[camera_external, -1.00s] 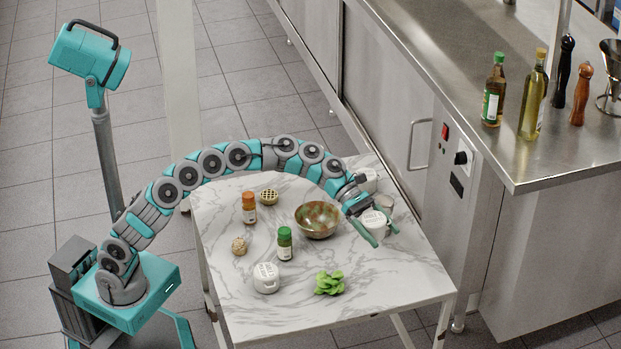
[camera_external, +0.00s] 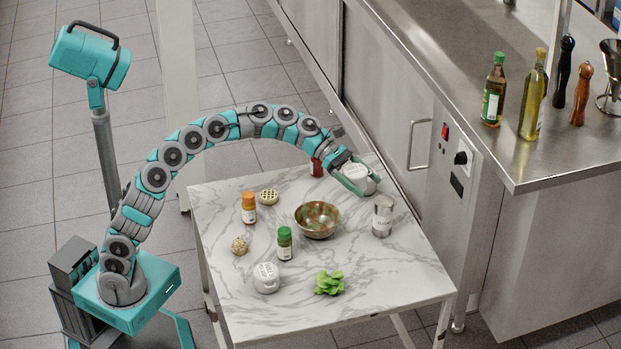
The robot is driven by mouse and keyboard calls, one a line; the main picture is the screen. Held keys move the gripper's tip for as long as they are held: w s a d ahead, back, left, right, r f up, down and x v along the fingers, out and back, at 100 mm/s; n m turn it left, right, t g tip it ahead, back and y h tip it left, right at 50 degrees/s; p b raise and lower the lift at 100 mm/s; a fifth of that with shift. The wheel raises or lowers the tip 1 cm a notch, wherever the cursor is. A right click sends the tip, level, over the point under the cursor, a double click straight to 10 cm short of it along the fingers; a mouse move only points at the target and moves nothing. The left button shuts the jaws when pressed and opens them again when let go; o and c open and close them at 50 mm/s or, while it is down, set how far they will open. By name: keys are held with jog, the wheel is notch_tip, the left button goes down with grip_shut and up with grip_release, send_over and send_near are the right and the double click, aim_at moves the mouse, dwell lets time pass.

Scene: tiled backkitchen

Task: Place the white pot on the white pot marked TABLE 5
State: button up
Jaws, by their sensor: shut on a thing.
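My gripper (camera_external: 362,187) is at the far right corner of the marble-topped table, shut on a white pot (camera_external: 357,173). Its teal fingers partly cover the pot. More white shows just below and right of the fingers; whether it is a second pot under or behind the held one, I cannot tell. Another white pot (camera_external: 266,278) with dark lettering on its lid stands upright near the table's front left. Its lettering is too small to read surely.
The front right is clear. A steel counter (camera_external: 560,165) rises at right.

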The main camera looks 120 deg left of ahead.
jog(key=s+a+n+y, duration=0.15)
jog(key=s+a, duration=0.25)
jog(key=s, duration=0.4)
jog(key=s+a+n+y, duration=0.1)
jog(key=s+a+y, duration=0.1)
jog(key=s+a, duration=0.35)
notch_tip(320, 180, down, 5)
jog(key=s, duration=0.2)
jog(key=w+a, duration=0.3)
jog(key=w+a+f, duration=0.1)
jog(key=w+a, duration=0.5)
jog(key=shift+a+f+p, duration=0.25)
jog(key=shift+a+p, duration=0.05)
jog(key=shift+p, duration=0.05)
jog(key=shift+w+a, duration=0.65)
jog(key=shift+w, duration=0.1)
jog(key=shift+f, duration=1.75)
jog(key=shift+f, duration=0.15)
jog(key=o, duration=1.4)
